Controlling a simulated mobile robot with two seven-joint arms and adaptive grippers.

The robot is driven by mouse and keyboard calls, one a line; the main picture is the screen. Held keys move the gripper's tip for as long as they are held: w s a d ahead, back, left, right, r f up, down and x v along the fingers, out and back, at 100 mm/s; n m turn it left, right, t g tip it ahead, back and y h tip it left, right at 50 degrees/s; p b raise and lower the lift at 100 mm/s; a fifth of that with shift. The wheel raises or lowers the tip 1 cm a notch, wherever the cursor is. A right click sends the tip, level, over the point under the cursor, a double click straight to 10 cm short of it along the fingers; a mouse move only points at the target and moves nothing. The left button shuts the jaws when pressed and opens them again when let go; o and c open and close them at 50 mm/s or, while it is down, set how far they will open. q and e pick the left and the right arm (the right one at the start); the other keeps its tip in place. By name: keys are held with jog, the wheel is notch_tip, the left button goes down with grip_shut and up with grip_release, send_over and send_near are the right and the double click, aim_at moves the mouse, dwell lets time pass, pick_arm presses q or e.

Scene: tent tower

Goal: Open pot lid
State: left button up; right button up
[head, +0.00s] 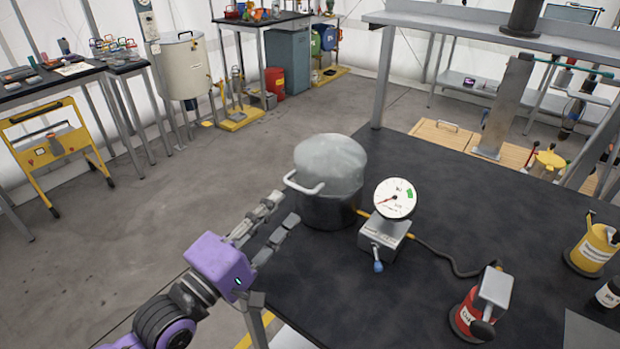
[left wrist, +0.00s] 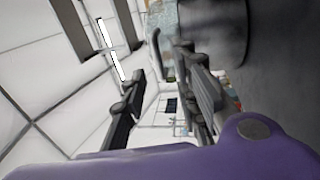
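A dark metal pot (head: 330,211) stands near the left edge of the black table. Its pale grey lid (head: 332,160) is domed, sits on top, and looks closed. A light curved handle (head: 304,187) sticks out from the lid side, towards my arm. My left gripper (head: 282,208) is open and empty, just below and left of the handle, its fingers pointing at the pot. In the left wrist view the pot (left wrist: 212,28) shows at the top, with the handle (left wrist: 156,58) beyond the spread fingers. My right gripper is in neither view.
A box with a round dial gauge (head: 395,199) stands close to the pot's right, with a black cable to a red canister (head: 465,318). A yellow canister (head: 592,248) stands at the far right. The table (head: 420,290) is bare in front of the gauge.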

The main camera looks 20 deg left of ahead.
aim_at(294, 188)
pick_arm(q)
jog(key=x, duration=0.3)
jog(key=shift+d+r+p, duration=0.15)
jog(key=shift+r+p, duration=0.2)
jog(key=shift+r, duration=0.05)
jog(key=x, duration=0.3)
jog(key=shift+w+f, duration=0.15)
jog(key=shift+w+d, duration=0.1)
jog(key=shift+w, duration=0.15)
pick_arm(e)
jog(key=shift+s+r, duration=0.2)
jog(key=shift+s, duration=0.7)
pick_arm(q)
grip_shut()
